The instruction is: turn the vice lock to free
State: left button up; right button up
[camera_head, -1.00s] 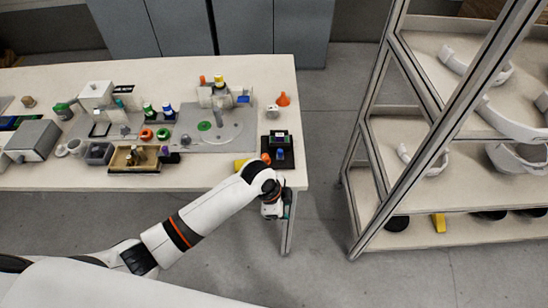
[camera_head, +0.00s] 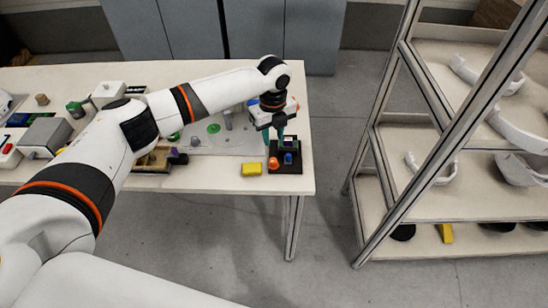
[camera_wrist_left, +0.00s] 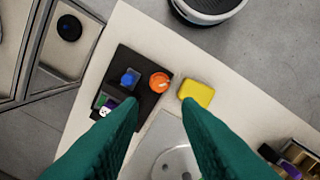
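A small black fixture (camera_head: 292,170) sits near the right end of the table; it also shows in the wrist view (camera_wrist_left: 128,62). On it are a blue block or knob (camera_head: 288,158) and a round orange knob (camera_head: 273,163). In the wrist view the blue part (camera_wrist_left: 130,78) and the orange knob (camera_wrist_left: 159,82) lie side by side. I cannot tell for sure which part is the vice lock. My left gripper (camera_head: 276,138) is above the fixture's far side, pointing down. Its teal fingers (camera_wrist_left: 160,102) are apart and empty. The right gripper is out of view.
A yellow block (camera_head: 251,169) lies left of the fixture. A grey plate (camera_head: 240,145) with a post is behind it. Several small parts and boxes crowd the table's left side, partly hidden by my arm. A shelf rack (camera_head: 372,190) stands right, across a floor gap.

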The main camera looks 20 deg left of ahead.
aim_at(273, 160)
pick_arm(q)
notch_tip(273, 160, down, 11)
jog(key=shift+r+p, duration=0.2)
jog(key=shift+p, duration=0.6)
grip_shut()
